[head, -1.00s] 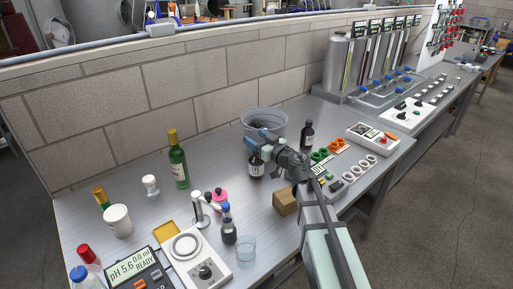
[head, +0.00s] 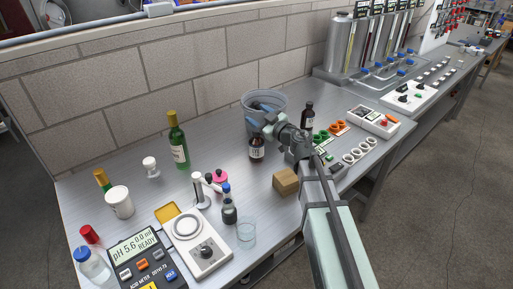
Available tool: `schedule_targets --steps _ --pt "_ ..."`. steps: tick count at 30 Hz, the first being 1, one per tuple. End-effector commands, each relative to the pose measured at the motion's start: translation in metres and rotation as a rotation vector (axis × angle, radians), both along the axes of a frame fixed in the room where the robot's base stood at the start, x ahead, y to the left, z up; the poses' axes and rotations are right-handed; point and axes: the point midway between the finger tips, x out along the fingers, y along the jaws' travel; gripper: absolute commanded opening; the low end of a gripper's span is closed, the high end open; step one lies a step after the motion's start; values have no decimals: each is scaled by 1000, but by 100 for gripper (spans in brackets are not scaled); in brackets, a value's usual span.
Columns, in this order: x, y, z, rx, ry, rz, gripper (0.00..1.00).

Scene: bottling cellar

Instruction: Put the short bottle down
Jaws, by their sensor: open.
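A short dark brown bottle (head: 257,149) with a white label stands upright on the steel bench, just in front of the grey bin. My gripper (head: 256,121) is open, close above the bottle's top and in front of the bin's opening. Part of the bottle's neck is hidden behind the gripper, and I cannot tell whether a finger still touches it. A second, taller brown bottle (head: 307,116) stands to the right behind my arm.
The grey bin (head: 280,101) stands behind the gripper. A cardboard-brown block (head: 286,182) lies near the front edge. A green wine bottle (head: 178,142) stands to the left. Orange and green rings (head: 338,127) lie right. Bench between wine bottle and short bottle is clear.

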Motion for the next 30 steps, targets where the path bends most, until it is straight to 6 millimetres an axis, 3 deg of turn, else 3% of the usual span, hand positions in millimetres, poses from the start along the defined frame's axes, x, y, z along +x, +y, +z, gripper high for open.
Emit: schedule_targets --steps 30 --pt "-1 0 0 -1371 -1347 -7 63"
